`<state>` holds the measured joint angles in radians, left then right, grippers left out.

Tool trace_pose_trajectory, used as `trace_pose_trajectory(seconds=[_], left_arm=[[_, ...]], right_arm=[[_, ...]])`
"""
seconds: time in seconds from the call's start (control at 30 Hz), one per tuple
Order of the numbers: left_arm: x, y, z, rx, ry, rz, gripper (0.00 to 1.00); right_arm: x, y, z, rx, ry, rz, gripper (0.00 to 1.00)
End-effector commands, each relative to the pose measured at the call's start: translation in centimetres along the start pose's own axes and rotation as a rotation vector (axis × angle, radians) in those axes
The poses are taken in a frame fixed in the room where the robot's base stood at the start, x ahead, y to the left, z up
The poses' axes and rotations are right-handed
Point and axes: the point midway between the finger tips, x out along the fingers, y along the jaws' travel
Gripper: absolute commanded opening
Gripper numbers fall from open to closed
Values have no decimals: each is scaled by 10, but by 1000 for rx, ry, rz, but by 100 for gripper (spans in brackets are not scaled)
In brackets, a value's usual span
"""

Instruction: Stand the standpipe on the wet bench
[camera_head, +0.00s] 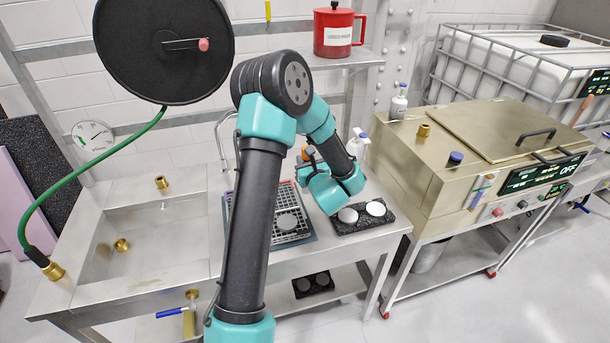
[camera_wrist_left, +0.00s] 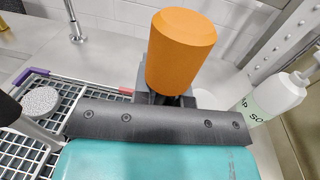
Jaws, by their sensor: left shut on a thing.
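The wet bench (camera_head: 195,235) is a steel bench with a sunken basin at left. My left gripper (camera_head: 309,163) is over the bench's right part, beside a grid rack. In the left wrist view my left gripper (camera_wrist_left: 165,98) is shut on an orange, round-sided piece (camera_wrist_left: 180,50), which stands up from the jaws. A little of the orange piece (camera_head: 304,153) shows in the head view. I take it for the standpipe, but its lower end is hidden and I cannot tell whether it touches the bench. My right gripper is not in view.
A grid rack (camera_head: 290,235) holds a pale disc. A dark block (camera_head: 350,225) with two pale discs lies at the bench's right. Brass fittings (camera_head: 161,182) sit around the basin. A white bottle (camera_wrist_left: 275,98) stands near the gripper. A steel tank (camera_head: 450,180) is at right.

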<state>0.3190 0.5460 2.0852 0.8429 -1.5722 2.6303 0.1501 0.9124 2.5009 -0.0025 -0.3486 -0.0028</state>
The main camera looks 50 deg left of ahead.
Motion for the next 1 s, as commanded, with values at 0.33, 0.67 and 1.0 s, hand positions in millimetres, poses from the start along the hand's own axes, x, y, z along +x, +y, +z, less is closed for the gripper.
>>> trace_pose_trajectory(seconds=[0.33, 0.67, 1.0], left_arm=[[12, -5, -1, -2, 1, -2, 0], [72, -30, -8, -2, -1, -1, 0], [131, -55, -14, -1, 0, -3, 0]], right_arm=[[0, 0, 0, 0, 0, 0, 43], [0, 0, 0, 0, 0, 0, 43], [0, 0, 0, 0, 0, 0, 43]])
